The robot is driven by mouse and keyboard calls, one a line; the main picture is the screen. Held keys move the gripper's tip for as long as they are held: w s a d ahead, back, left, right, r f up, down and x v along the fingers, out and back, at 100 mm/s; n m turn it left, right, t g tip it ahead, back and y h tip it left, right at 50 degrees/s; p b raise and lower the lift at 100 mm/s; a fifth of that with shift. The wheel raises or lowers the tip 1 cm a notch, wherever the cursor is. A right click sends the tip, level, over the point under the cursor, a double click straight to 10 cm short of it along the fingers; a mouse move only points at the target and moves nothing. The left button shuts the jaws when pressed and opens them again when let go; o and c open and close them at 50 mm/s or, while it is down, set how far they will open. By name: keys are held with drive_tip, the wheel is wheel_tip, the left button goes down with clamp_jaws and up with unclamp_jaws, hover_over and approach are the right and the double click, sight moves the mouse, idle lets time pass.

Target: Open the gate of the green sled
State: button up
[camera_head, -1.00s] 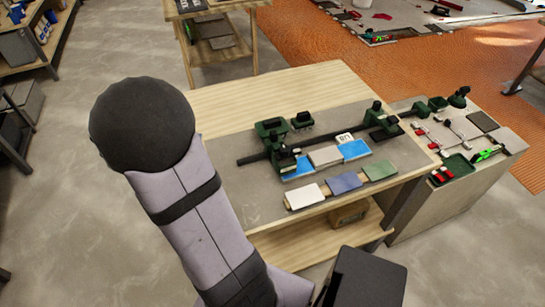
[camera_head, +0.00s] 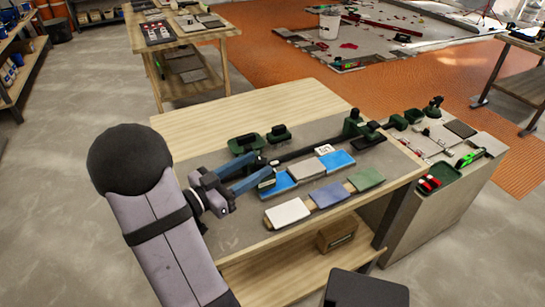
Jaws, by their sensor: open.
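A second green fixture (camera_head: 352,124) stands at the far right end of the rail.
Blue and grey tiles (camera_head: 337,161) lie along the rail. White, blue and green tiles (camera_head: 288,213) lie in front. Two green-black tools (camera_head: 245,144) stand behind the rail. A side cabinet at right carries a green tray (camera_head: 441,179). The bench's back left is clear.

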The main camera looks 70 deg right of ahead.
sight(265, 159)
drive_tip(key=shift+p+x, duration=0.3)
drive_tip(key=shift+x, duration=3.2)
drive_tip(key=c, duration=1)
